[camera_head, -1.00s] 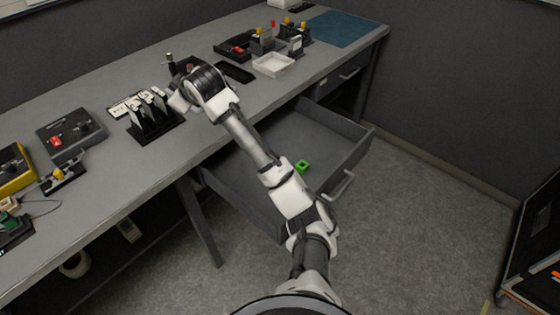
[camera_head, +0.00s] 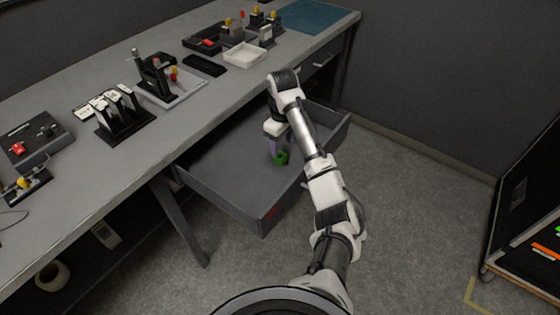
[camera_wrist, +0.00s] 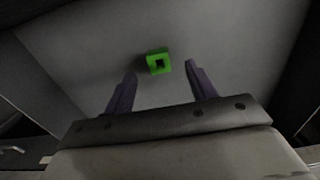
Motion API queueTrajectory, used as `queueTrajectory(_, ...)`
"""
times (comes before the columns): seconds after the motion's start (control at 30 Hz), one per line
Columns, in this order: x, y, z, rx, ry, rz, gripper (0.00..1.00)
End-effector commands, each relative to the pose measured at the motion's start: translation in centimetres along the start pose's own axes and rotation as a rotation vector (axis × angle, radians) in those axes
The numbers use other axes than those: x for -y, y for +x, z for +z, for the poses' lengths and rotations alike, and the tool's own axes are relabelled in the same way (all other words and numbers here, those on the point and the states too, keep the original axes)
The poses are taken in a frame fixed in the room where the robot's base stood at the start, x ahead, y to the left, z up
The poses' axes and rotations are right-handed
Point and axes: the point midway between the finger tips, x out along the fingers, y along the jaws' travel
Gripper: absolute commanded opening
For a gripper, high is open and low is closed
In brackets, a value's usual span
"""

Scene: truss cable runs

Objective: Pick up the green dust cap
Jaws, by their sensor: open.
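The green dust cap (camera_head: 281,158) is a small square piece with a dark hole in its middle. It lies on the floor of the open drawer (camera_head: 222,165). In the wrist view the cap (camera_wrist: 158,62) is ahead of the fingertips and roughly midway between them. My gripper (camera_wrist: 161,68) is open and empty, with its two purple fingers on either side of the view. In the head view my gripper (camera_head: 277,150) points down into the drawer just above the cap. The gap between fingertips and cap is hard to judge.
The drawer's walls surround the gripper, with the front wall (camera_head: 268,212) nearest. The grey workbench (camera_head: 150,135) stands above and left, holding a white tray (camera_head: 244,55), a card rack (camera_head: 122,117) and several fixtures. The drawer floor around the cap is clear.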

Motion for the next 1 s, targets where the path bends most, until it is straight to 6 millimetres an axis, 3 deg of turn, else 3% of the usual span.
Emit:
queueTrajectory(0.17,0.0,1.0,0.0,-0.001,0.001,0.0,0.56)
queueTrajectory(0.5,-0.4,5.2,0.2,0.0,0.001,-0.001,0.56)
queueTrajectory(0.73,-0.4,5.6,0.2,-0.001,0.0,0.001,0.56)
queueTrajectory(1.0,-0.4,5.6,0.1,-0.001,0.0,0.001,0.24)
